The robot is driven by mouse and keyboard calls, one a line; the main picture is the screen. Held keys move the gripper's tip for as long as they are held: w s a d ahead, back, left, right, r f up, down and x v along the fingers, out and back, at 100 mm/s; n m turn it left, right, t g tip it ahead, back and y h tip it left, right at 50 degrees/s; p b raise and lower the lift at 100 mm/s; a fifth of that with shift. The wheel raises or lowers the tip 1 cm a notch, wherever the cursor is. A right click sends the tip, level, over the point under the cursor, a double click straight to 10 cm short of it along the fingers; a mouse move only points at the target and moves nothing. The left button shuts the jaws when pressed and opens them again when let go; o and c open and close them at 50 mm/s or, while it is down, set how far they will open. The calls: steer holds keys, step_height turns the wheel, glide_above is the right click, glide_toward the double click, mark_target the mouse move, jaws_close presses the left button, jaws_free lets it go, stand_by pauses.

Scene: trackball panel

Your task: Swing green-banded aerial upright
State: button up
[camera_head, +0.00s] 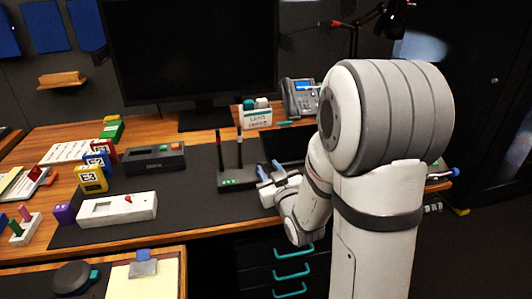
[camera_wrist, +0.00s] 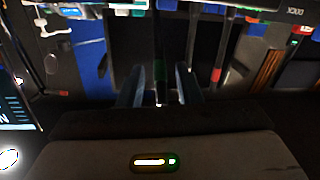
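In the wrist view the green-banded aerial (camera_wrist: 159,70) shows between the two fingers of my gripper (camera_wrist: 160,88). The fingers are apart, and I see no clear contact with it. The red-banded aerial (camera_wrist: 216,75) is further right in that view. In the head view my gripper (camera_head: 269,175) is low, just right of the router. I cannot make out the green-banded aerial there, so its tilt is unclear.
A white box (camera_head: 117,210), a dark button box (camera_head: 155,158) and a yellow block (camera_head: 91,179) stand left on the mat. A phone (camera_head: 301,97) and a white holder (camera_head: 257,119) are behind. The monitor (camera_head: 197,50) stands at the back. My arm hides the right side of the desk.

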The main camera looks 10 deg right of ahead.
mark_target(264, 164)
steer(key=p, duration=0.4)
steer(key=shift+w+r, duration=0.15)
steer(key=shift+w, duration=0.1)
steer(key=shift+w+a+f, duration=0.1)
steer(key=shift+w, duration=0.55)
steer(key=shift+w+a+f, duration=0.1)
steer(key=shift+w, duration=0.55)
jaws_close()
